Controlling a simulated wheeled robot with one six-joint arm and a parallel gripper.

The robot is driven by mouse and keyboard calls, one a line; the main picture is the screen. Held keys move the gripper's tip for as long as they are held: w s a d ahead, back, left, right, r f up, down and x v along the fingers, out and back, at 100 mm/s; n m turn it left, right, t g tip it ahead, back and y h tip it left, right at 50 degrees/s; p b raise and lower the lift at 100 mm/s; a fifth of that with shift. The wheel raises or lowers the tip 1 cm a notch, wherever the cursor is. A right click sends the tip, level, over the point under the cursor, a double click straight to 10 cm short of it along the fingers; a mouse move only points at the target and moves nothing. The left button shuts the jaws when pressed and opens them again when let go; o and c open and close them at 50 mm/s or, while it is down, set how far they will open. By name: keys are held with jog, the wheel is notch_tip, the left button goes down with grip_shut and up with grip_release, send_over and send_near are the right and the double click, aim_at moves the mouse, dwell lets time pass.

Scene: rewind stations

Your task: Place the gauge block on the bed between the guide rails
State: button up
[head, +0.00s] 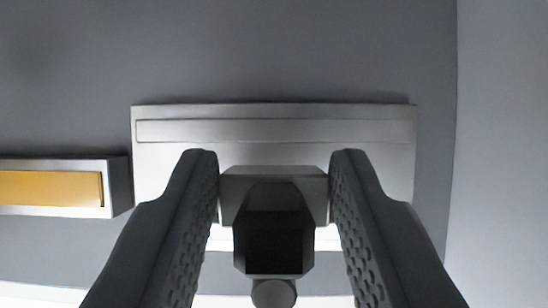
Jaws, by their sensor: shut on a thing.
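My gripper (274,172) is in the middle of the head view, with its two dark fingers shut on a grey metal block, the gauge block (240,183). The block spans the gap between the fingers and touches both. Behind it is the pale metal bed (160,170), a wide plate. One guide rail (275,130) runs left to right along the bed's far edge. The near part of the bed is largely hidden by my fingers and the block, and I cannot make out a second rail. I cannot tell how high the block is above the bed.
The dark grey surface (280,50) beyond the bed is clear. A lighter grey surface (505,150) lies along the right.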

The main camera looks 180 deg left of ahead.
aim_at(274, 190)
jog(key=shift+f, duration=2.15)
jog(key=shift+f, duration=0.15)
jog(key=o, duration=1)
jog(key=shift+o, duration=0.2)
jog(key=v, duration=1.2)
jog(key=shift+s+r, duration=0.1)
jog(key=shift+r, duration=0.1)
